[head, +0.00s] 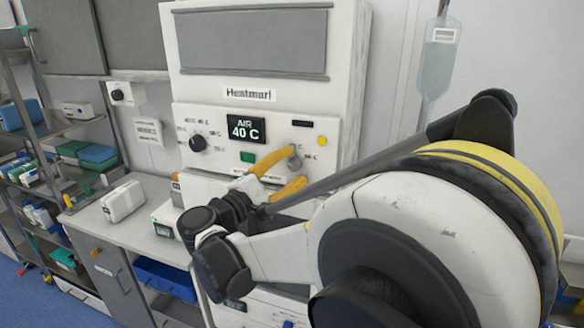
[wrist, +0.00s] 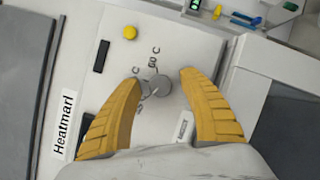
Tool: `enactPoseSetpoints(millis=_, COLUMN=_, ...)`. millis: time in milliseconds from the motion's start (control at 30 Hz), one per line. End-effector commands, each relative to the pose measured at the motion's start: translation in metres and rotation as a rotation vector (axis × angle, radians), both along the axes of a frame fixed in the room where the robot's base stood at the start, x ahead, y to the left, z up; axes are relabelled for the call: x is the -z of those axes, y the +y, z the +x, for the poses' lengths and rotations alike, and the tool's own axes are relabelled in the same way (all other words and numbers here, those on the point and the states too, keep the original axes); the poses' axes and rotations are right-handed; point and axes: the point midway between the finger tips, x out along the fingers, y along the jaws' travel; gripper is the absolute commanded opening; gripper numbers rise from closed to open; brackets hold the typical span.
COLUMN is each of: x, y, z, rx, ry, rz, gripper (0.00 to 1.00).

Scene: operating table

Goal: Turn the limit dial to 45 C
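The limit dial (head: 296,163) is a small grey knob at the right of the white Heatmarl unit's panel. In the wrist view the dial (wrist: 163,87) lies between my fingertips, with scale marks beside it; its exact setting is too small to read. My gripper (head: 300,167) has yellow fingers spread apart, one on each side of the dial. In the wrist view my gripper (wrist: 161,77) shows gaps between both fingertips and the knob. The display (head: 245,129) reads AIR 40 C.
A black knob (head: 197,143) is at the panel's left. A green button (head: 247,157) sits below the display and a yellow button (head: 322,141) near the dial. A fluid bag (head: 437,58) hangs at the right. A counter (head: 138,226) and a shelf rack stand at the left.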

Motion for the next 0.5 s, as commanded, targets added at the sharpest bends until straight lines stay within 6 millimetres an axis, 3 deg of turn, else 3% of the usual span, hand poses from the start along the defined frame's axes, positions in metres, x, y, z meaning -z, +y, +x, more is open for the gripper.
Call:
enactPoseSetpoints(millis=267, x=0.001, y=0.002, z=-0.002, rx=-0.002, ry=0.0, rz=0.001, gripper=0.49)
enactPoseSetpoints(millis=500, x=0.006, y=0.028, z=-0.029, rx=-0.005, ry=0.0, rz=0.0, gripper=0.49)
